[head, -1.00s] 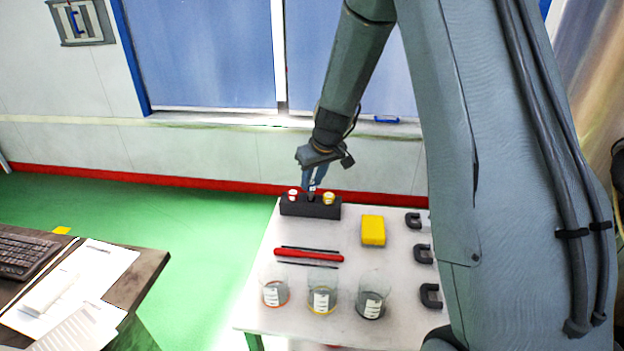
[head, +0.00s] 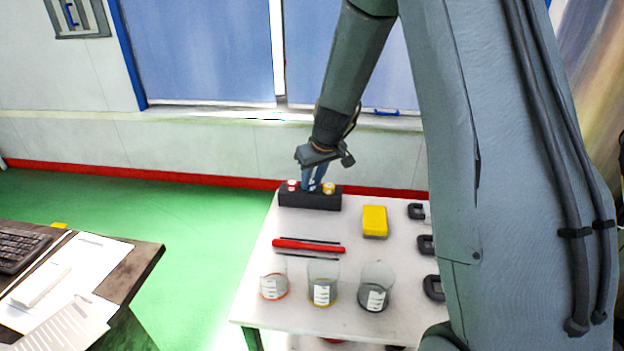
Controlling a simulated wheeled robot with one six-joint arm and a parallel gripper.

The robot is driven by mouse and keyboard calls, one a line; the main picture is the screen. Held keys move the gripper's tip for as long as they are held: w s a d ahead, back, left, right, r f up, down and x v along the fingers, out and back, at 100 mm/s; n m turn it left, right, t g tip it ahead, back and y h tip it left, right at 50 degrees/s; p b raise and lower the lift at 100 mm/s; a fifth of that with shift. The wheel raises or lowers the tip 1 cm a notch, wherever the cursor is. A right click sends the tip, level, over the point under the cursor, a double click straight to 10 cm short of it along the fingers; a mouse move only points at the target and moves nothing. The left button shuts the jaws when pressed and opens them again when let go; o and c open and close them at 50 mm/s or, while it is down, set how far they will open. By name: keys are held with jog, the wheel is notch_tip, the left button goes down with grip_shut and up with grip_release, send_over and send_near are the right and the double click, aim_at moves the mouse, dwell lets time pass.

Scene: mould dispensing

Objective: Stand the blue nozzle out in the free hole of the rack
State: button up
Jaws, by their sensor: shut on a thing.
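The black rack (head: 309,202) stands at the back left of the white table. A red-and-white nozzle (head: 292,186) stands in its left part and a yellow one (head: 328,188) in its right part. My gripper (head: 313,186) points down at the middle of the rack, between these two. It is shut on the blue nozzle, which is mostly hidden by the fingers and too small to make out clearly. I cannot tell how deep the blue nozzle sits in the middle hole.
A yellow block (head: 374,221) lies right of the rack. A red bar (head: 308,246) lies between thin dark rods in front. Three clear beakers stand nearer, including the middle one (head: 322,285). Several dark clamps (head: 426,245) line the right side.

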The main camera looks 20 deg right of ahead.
jog(key=shift+s+f+b, duration=0.1)
jog(key=shift+f+b, duration=0.15)
jog(key=shift+b, duration=0.25)
dwell(0.3)
jog(key=o, duration=1.1)
jog(key=b+v, duration=0.1)
jog(key=v, duration=0.6)
jog(key=shift+s+d+r, duration=0.1)
jog(key=shift+s+r, duration=0.05)
jog(key=shift+r, duration=0.2)
jog(key=shift+s, duration=0.1)
